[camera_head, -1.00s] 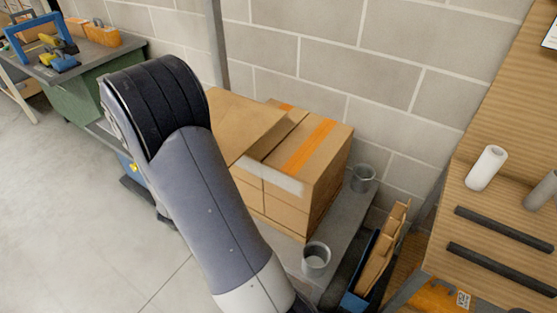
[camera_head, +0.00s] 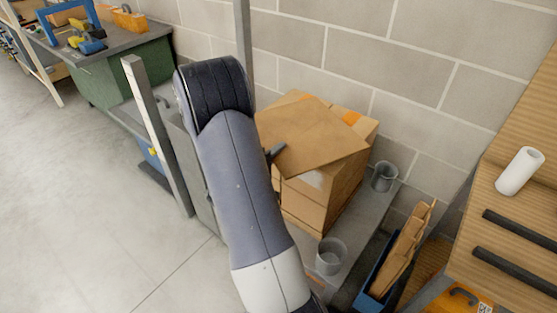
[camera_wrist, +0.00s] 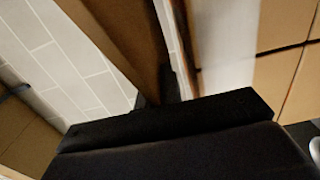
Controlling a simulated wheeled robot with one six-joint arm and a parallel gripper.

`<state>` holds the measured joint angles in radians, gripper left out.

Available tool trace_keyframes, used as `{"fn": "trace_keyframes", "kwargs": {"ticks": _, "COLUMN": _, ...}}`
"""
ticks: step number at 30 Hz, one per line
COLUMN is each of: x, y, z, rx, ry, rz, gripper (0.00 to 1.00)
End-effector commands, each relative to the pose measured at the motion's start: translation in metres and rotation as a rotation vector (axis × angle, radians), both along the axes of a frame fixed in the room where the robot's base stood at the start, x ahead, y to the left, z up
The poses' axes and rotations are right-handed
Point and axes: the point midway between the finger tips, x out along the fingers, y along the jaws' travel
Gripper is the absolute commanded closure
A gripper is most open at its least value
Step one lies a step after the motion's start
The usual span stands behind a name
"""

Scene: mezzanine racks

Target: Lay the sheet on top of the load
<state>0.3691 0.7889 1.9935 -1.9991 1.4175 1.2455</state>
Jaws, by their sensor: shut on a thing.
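The sheet (camera_head: 312,138) is a flat brown cardboard piece. In the head view it lies over the top of the load, turned at an angle to it, and covers most of the top. The load (camera_head: 305,205) is a stack of brown cartons with orange and white tape. My gripper (camera_head: 276,152) is shut on the sheet's near left edge; my arm hides most of the gripper. In the wrist view the sheet (camera_wrist: 125,40) runs up from the dark gripper body, with carton faces (camera_wrist: 285,60) to the right. I cannot tell whether the sheet touches the load.
The load stands on a grey surface with two grey cups, one at the front (camera_head: 331,257) and one at the right (camera_head: 384,177). A blue holder with cardboard pieces (camera_head: 400,250) is at right. A metal post (camera_head: 157,135) rises left of my arm. A block wall is behind.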

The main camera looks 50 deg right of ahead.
Motion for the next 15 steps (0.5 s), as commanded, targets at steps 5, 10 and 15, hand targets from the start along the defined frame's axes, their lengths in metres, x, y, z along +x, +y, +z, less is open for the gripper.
{"fn": "trace_keyframes", "kwargs": {"ticks": 5, "x": 0.0, "y": 0.0, "z": -0.025, "rx": 0.001, "ry": 0.003, "rz": 0.001, "gripper": 1.0}}
{"fn": "trace_keyframes", "kwargs": {"ticks": 10, "x": 0.0, "y": 0.0, "z": -0.035, "rx": -0.001, "ry": 0.0, "rz": 0.001, "gripper": 1.0}}
{"fn": "trace_keyframes", "kwargs": {"ticks": 15, "x": 0.0, "y": 0.0, "z": -0.035, "rx": -0.002, "ry": -0.001, "rz": 0.001, "gripper": 1.0}}
